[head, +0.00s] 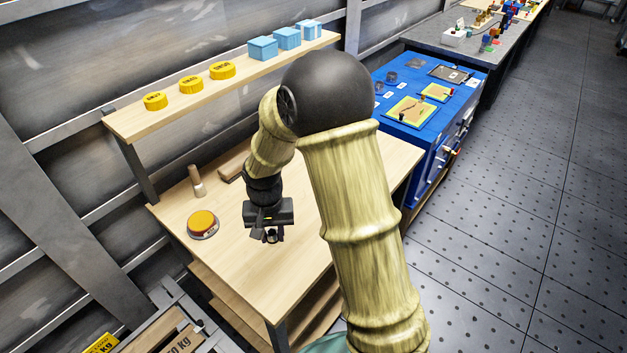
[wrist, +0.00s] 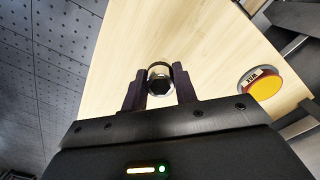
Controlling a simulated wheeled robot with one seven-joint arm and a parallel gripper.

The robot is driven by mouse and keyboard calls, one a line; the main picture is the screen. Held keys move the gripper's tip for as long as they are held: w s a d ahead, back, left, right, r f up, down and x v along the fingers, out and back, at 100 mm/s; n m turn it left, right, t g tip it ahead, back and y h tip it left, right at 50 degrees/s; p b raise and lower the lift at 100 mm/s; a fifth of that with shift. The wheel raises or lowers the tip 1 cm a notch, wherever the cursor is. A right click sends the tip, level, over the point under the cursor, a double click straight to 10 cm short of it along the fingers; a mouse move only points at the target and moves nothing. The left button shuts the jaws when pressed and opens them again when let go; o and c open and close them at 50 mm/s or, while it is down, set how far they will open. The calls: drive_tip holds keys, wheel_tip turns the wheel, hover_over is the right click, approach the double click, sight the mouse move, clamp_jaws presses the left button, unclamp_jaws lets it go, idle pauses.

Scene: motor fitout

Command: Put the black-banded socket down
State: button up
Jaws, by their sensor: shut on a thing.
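My gripper (wrist: 160,90) is shut on a socket (wrist: 159,86), with one dark finger on each side of it. In the head view my gripper (head: 272,236) is over the front part of the light wooden workbench (head: 285,285), and the socket is a small dark shape between the fingers. I cannot tell for sure whether the socket touches the bench top.
A wooden-handled tool (head: 196,181) and a brown block (head: 234,162) are behind. A shelf (head: 135,124) above holds yellow tins (head: 191,83) and blue boxes (head: 287,38). The bench's front is clear.

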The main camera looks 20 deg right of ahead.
drive_tip(key=shift+w, duration=0.15)
drive_tip(key=shift+s+a, duration=0.15)
drive_tip(key=shift+s, duration=0.25)
hover_over(277, 264)
wheel_tip(277, 264, down, 6)
drive_tip(key=shift+f, duration=0.1)
drive_tip(key=shift+f, duration=0.1)
drive_tip(key=shift+f, duration=1.75)
drive_tip(key=shift+f, duration=0.2)
drive_tip(key=o, duration=1)
